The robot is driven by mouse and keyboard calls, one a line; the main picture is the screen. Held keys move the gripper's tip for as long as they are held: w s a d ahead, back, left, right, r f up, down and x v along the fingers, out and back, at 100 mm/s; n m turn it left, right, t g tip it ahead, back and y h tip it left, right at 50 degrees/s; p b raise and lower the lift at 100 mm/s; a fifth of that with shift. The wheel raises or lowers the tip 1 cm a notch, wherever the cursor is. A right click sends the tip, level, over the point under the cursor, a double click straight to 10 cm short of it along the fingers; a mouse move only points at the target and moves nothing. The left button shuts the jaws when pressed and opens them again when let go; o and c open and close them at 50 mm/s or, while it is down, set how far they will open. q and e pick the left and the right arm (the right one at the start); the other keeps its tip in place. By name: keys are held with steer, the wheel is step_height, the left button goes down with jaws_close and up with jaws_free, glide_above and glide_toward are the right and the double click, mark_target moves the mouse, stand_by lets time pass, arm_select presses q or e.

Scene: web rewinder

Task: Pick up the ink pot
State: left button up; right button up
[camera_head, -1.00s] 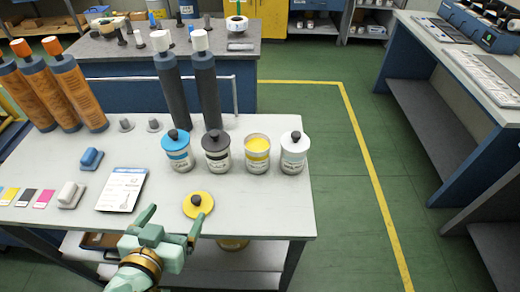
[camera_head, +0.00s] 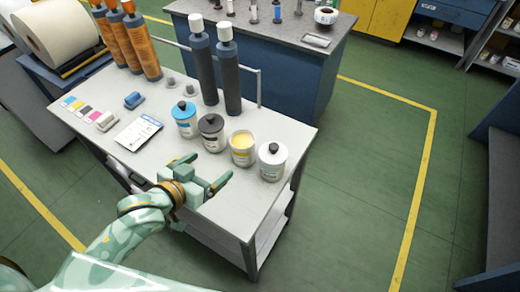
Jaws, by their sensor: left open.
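Several ink pots stand upright in a row on the white table (camera_head: 282,118). They are a blue-lidded pot (camera_head: 185,121), a dark-lidded pot (camera_head: 212,134), an open pot with yellow ink (camera_head: 242,151) and a white-lidded pot (camera_head: 271,164). My left gripper (camera_head: 209,169) is open, its fingers pointing towards the row, just in front of the dark and yellow pots in the picture. I see nothing held between its fingers. The yellow lid does not show and may be hidden behind the gripper. My right gripper is not in view.
Two tall dark bottles (camera_head: 203,68) stand behind the pots, with several orange-brown bottles (camera_head: 144,48) to their left. A white card (camera_head: 138,133) and a blue block (camera_head: 134,100) lie left of the gripper. Green floor is open to the right.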

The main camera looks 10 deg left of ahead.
mark_target(236, 149)
arm_select(q)
steer(key=b+x, duration=0.2)
steer(key=x, duration=0.8)
steer(key=shift+w+d+f+b, duration=0.15)
steer(key=shift+d+b, duration=0.15)
steer(key=shift+b, duration=0.1)
steer(key=shift+w, duration=0.25)
steer(key=b+x, duration=0.1)
steer(key=x, duration=0.1)
steer(key=b+x, duration=0.1)
steer(key=x, duration=0.1)
steer(key=shift+w+f, duration=0.2)
steer(key=shift+f, duration=0.2)
steer(key=shift+w+d+f, duration=0.1)
steer(key=shift+w+d, duration=0.05)
steer(key=shift+w, duration=0.2)
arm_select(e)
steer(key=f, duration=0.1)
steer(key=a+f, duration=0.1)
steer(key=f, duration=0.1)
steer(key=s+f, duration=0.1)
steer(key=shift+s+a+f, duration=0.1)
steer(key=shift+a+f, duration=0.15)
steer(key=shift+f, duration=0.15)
arm_select(q)
steer(key=shift+c, duration=0.3)
